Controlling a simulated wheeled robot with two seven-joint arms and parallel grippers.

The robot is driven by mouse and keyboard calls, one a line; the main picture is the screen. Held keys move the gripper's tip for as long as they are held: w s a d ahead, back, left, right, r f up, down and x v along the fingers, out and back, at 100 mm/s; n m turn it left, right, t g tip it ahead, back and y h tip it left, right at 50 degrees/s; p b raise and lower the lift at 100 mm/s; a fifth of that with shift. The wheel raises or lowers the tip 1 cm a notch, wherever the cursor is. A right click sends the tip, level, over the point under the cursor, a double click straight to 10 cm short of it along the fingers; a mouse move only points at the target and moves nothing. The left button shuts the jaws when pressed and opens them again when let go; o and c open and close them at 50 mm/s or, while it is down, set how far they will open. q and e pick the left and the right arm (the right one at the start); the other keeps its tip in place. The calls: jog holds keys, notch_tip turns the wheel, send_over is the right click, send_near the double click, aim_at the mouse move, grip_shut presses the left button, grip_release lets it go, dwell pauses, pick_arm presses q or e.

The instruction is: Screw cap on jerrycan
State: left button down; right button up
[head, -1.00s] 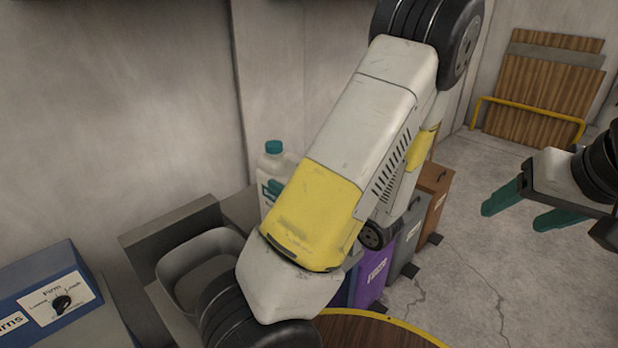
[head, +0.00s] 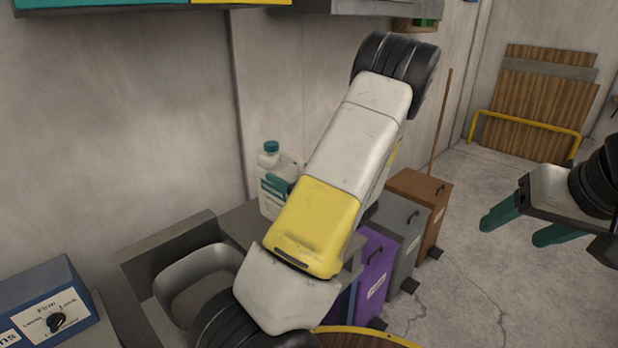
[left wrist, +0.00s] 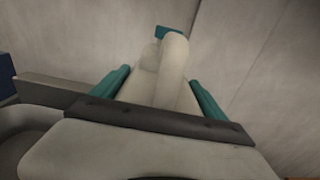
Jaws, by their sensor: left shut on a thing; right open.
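The white jerrycan (head: 268,200) with a teal cap (head: 271,147) on its top stands upright on a grey surface beside the wall, partly hidden behind my left arm. In the left wrist view, the jerrycan (left wrist: 172,75) sits between the two teal fingers of my left gripper (left wrist: 158,88), which is shut on it. The cap (left wrist: 172,32) shows above it at the far end. Whether the cap is fully screwed down I cannot tell. My right gripper (head: 512,230) is open and empty at the right, over the floor, far from the jerrycan.
A grey basin (head: 200,262) lies left of my left arm. A blue box with a dial (head: 50,310) is at lower left. Purple (head: 374,270), grey (head: 402,236) and brown (head: 418,200) bins stand behind the arm. Open floor lies at the right.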

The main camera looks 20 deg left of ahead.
pick_arm(q)
jog(key=shift+w+a, duration=0.3)
jog(key=shift+w, duration=0.15)
jog(key=shift+f, duration=1.85)
grip_release()
jog(key=shift+d, duration=0.1)
jog(key=v, duration=1.2)
jog(key=shift+s, duration=0.1)
